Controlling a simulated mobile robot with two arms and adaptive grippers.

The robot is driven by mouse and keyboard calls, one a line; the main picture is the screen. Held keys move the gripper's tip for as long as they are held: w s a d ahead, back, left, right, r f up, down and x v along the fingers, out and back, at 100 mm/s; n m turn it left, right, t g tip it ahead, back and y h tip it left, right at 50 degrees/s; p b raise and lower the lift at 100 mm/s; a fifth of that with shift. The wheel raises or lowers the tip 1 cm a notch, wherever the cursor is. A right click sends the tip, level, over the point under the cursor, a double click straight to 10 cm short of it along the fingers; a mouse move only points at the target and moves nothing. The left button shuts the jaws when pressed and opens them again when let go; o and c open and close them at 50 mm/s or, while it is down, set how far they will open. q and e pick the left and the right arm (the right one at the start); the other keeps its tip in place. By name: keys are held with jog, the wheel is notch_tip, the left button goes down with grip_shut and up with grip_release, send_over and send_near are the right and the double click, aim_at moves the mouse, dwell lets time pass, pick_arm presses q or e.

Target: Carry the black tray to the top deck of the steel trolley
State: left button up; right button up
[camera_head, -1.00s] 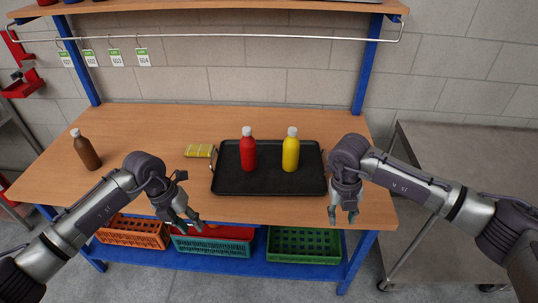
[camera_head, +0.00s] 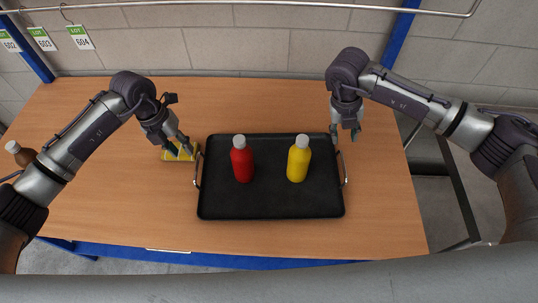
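The black tray (camera_head: 270,206) lies on the wooden table with a metal handle at each short end. A red bottle (camera_head: 242,165) and a yellow bottle (camera_head: 298,164), both white-capped, stand upright on it. My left gripper (camera_head: 180,152) is open above a yellow packet, just left of the tray's left handle (camera_head: 198,171). My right gripper (camera_head: 346,134) is open and empty near the tray's far right corner, above the right handle (camera_head: 344,168). I cannot tell whether either gripper touches anything. The steel trolley (camera_head: 478,195) stands to the right, partly hidden by my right arm.
The yellow packet (camera_head: 178,157) lies close to the tray's left end. A brown bottle (camera_head: 16,152) stands at the far left, partly behind my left arm. Blue uprights (camera_head: 398,35) and a metal rail (camera_head: 300,6) are at the back. The wooden table (camera_head: 130,215) has bare room around the tray.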

aim_at(196, 168)
pick_arm(q)
jog(key=shift+s+r, duration=0.1)
jog(key=shift+s, duration=0.15)
pick_arm(e)
jog(key=shift+s+r, duration=0.1)
jog(key=shift+s, duration=0.15)
